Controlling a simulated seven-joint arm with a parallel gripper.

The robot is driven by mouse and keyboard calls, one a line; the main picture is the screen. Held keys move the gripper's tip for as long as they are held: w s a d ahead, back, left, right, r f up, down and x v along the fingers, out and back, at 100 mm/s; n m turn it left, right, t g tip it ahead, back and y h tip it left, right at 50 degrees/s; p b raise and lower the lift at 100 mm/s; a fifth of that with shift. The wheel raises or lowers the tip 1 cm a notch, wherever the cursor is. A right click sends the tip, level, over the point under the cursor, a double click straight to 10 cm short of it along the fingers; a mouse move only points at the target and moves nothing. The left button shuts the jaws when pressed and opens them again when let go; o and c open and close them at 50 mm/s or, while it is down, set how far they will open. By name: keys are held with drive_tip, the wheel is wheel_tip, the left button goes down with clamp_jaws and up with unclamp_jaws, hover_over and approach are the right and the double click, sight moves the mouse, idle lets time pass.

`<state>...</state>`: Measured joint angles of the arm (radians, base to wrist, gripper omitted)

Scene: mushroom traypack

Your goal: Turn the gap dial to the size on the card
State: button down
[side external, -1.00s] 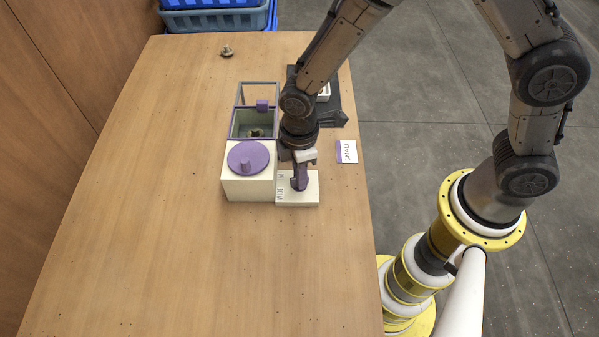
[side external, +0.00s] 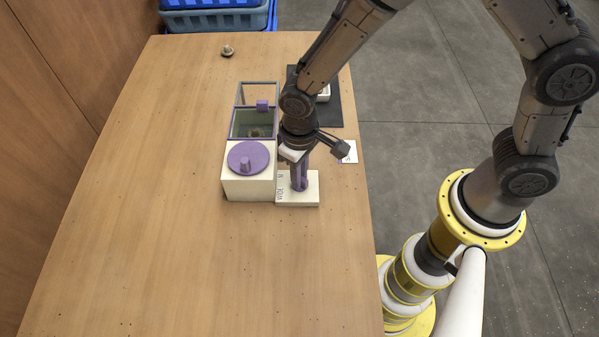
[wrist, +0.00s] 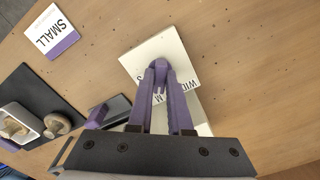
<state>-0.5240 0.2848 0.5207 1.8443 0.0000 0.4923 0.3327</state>
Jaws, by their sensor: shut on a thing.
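The gap dial is a white block (side external: 311,198) with a purple knob at the table's right part, beside the white box. In the wrist view the dial plate (wrist: 142,63) carries the letters S, M and WIDE, partly covered by my fingers. My gripper (wrist: 160,66) has purple fingers, shut on the knob. Its pointer direction is hidden by the fingers. The card (wrist: 50,32) reads SMALL, white with a purple band; in the side view the card (side external: 350,154) is partly covered by my wrist.
A white box (side external: 247,187) with a round purple lid (side external: 240,155) stands left of the dial, joined to a clear-sided, purple-framed box (side external: 242,124). A dark mat (side external: 335,112) holds a white dish and a mushroom (wrist: 57,124). Blue crates (side external: 215,18) are at the back. The table's left is clear.

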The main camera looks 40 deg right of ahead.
drive_tip(key=m, duration=0.5)
drive_tip(key=shift+r+m, duration=0.1)
drive_tip(key=shift+m, duration=0.2)
drive_tip(key=m, duration=0.5)
drive_tip(key=shift+m, duration=0.4)
drive_tip(key=c, duration=0.8)
unclamp_jaws()
drive_tip(key=shift+c, duration=0.2)
wheel_tip(320, 180, up, 14)
